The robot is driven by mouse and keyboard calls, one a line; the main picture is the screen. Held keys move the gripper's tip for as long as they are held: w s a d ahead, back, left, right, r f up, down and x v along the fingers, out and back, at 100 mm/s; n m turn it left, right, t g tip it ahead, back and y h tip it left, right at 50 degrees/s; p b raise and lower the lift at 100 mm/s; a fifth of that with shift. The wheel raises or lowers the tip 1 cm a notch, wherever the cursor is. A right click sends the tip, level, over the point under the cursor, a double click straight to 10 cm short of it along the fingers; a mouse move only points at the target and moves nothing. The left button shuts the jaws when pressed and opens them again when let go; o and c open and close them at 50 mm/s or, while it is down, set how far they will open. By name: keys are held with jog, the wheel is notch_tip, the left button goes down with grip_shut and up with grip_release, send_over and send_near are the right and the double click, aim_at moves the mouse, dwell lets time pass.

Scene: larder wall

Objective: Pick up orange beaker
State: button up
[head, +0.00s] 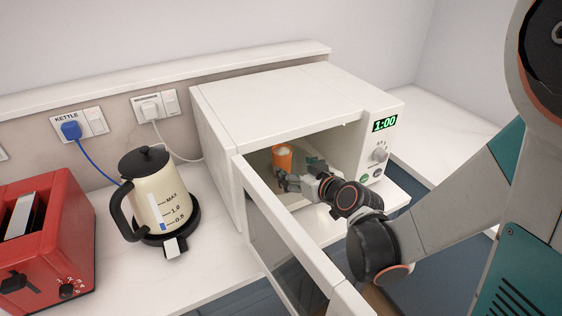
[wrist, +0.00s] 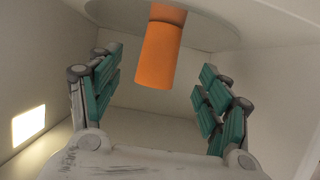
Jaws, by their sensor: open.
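The orange beaker (head: 283,156) stands inside the open microwave (head: 285,110), on the round turntable. In the wrist view the beaker (wrist: 160,55) appears at the top centre, ahead of my fingers and between their lines, with a gap around it. My gripper (head: 283,180) reaches through the microwave's doorway, close to the beaker. In the wrist view my gripper (wrist: 158,85) is open and empty, with teal finger pads on both sides. In the head view my fingers hide the beaker's lower part.
The microwave door (head: 290,240) hangs open at the left of my arm. The microwave's inner walls (wrist: 270,70) lie close around my gripper. A cream kettle (head: 158,195) and a red toaster (head: 45,245) stand on the counter at the left.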

aim_at(286, 165)
jog(key=b+x, duration=0.3)
jog(key=x, duration=0.6)
jog(key=shift+w+f, duration=0.15)
jog(key=c, duration=1.4)
